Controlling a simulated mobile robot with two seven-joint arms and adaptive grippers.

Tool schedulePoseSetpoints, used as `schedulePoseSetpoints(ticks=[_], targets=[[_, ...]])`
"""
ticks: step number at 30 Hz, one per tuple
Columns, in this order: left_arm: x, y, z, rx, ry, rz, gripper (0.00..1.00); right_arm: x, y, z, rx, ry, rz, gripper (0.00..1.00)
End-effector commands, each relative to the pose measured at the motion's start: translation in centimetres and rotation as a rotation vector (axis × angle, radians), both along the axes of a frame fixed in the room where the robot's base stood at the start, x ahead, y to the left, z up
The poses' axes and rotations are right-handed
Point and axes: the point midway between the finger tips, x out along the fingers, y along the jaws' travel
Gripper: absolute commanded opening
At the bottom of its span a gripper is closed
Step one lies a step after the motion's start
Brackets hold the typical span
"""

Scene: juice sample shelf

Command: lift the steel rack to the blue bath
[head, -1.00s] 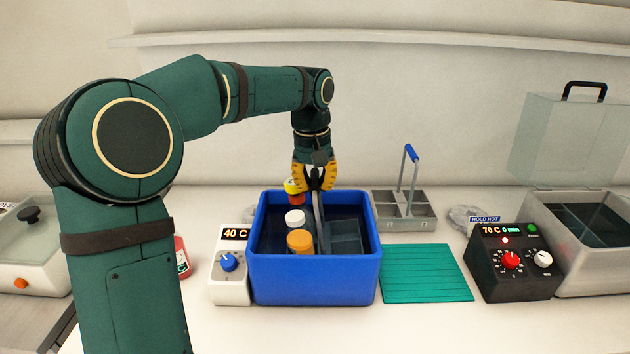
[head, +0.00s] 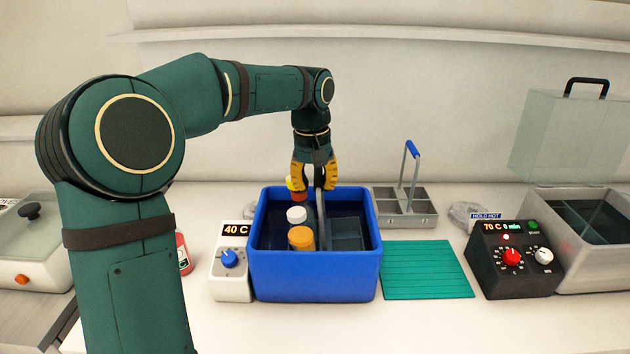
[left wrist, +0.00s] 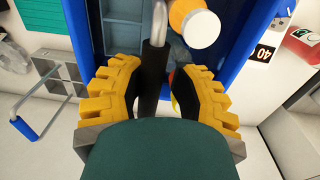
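A steel rack (head: 347,236) stands low inside the blue bath (head: 315,278), its grey handle rising upright; parts of it are hidden by the bath's front wall. My left gripper (head: 315,188) is over the bath at the top of the handle. In the left wrist view its yellow fingers stand apart on either side of the dark handle grip (left wrist: 154,75), with gaps showing. My right gripper is not in view.
A second grey rack with a blue handle (head: 412,150) stands behind the teal mat (head: 427,270), which is bare. A 40 C control unit (head: 231,262) is left of the bath. A black 70 C unit (head: 514,260) and a steel bath (head: 590,270) are at the right.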

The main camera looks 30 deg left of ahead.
Motion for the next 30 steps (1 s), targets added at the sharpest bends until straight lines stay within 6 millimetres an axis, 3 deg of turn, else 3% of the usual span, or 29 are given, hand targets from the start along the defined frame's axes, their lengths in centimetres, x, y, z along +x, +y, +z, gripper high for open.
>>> schedulePoseSetpoints(ticks=[1, 2, 14, 30], targets=[[0.0, 0.0, 0.0, 0.000, -0.001, 0.001, 0.47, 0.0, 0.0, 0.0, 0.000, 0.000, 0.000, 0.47], [0.0, 0.0, 0.0, 0.000, -0.001, 0.001, 0.53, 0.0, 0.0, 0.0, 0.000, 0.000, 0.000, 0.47], [0.1, 0.0, 0.6, 0.001, -0.003, 0.000, 0.53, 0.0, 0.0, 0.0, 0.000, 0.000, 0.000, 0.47], [-0.1, 0.3, 10.2, 0.001, -0.005, 0.000, 0.53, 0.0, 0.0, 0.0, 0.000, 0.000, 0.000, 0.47]])
